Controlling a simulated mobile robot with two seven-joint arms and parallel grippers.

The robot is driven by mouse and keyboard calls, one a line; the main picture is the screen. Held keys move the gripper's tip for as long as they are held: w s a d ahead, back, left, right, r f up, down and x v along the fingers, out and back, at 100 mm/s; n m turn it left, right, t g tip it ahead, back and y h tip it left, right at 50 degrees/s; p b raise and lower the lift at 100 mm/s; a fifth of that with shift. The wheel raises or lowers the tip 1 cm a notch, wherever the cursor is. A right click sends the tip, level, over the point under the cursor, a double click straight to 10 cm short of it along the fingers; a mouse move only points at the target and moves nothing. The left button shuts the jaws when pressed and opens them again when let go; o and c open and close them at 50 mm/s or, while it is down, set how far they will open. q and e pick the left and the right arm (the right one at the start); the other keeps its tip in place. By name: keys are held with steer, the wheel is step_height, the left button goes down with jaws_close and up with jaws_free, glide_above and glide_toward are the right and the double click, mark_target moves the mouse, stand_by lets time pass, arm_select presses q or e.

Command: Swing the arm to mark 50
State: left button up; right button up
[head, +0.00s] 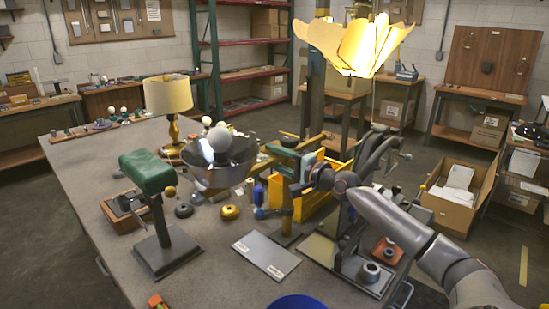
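A fixture with an upright yellow post (287,212) stands on the table near the middle of the head view. A green clamp-like part (283,153) and brassy bars sit at its top, and a blue handle (259,195) hangs at its left. I cannot tell for sure which part is the swinging arm. No scale or mark 50 is legible. My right gripper (301,187) comes in from the lower right and is beside the post, just below the green part. Its fingers are small and dark, so contact and opening cannot be told. My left gripper is not visible.
A green-topped stand (150,173), a yellow lamp (167,97) and a metal bowl-shaped shade (215,178) with white bulbs stand left. A yellow bin (318,206) and grey machine (352,255) crowd the right. A petal lampshade (352,45) hangs above. A flat grey plate (266,254) lies in front.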

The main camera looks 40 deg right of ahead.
jaws_close()
stand_by(1.1)
